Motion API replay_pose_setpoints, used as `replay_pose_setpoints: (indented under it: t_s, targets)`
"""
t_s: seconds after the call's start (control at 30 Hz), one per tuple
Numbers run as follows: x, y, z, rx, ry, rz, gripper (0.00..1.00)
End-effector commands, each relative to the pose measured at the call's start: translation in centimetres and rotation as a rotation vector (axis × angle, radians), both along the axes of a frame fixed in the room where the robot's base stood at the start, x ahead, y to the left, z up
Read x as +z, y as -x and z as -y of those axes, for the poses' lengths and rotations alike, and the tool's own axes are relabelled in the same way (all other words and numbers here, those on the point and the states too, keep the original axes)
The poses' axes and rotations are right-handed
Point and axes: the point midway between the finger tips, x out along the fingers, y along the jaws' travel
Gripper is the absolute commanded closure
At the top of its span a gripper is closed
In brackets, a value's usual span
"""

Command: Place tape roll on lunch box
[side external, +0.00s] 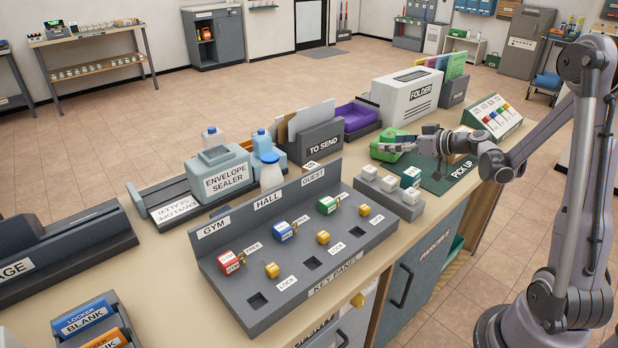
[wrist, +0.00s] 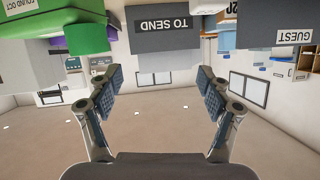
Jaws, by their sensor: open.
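My gripper (side external: 398,146) is over the counter at the right, its fingers pointing left in the side view. In the wrist view my gripper (wrist: 160,75) is open, with nothing between its two pads. A bright green box-like thing (side external: 384,154) sits by the fingertips and is partly covered by them; it may be the lunch box. Green also shows at the upper left of the wrist view (wrist: 88,38), outside the pads. I cannot tell whether the fingers touch it. I cannot make out a tape roll; my wrist and arm hide part of the pick-up area.
The dark green PICK UP mat (side external: 437,183) lies under my wrist. Small white blocks (side external: 390,184) and the key panel (side external: 300,240) are nearer the front edge.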

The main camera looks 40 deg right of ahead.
Motion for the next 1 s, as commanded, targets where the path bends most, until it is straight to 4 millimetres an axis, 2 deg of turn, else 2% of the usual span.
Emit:
replay_pose_setpoints:
  t_s: [0.03, 0.1, 0.2, 0.3, 0.47, 0.73, 1.0]
  targets:
    - [-0.6, 0.3, 2.2, -0.024, 0.013, 0.04, 0.21]
    - [-1.1, 0.8, 4.4, -0.045, 0.036, 0.093, 0.21]
    - [-1.7, 1.6, 6.8, -0.074, 0.063, 0.153, 0.21]
    - [-2.1, 2.2, 8.3, -0.093, 0.086, 0.192, 0.21]
    - [-2.4, 2.0, 9.1, -0.102, 0.099, 0.215, 0.21]
    - [-3.0, -1.8, 9.0, -0.1, 0.099, 0.213, 0.21]
    - [-3.3, -3.3, 9.1, -0.102, 0.099, 0.213, 0.21]
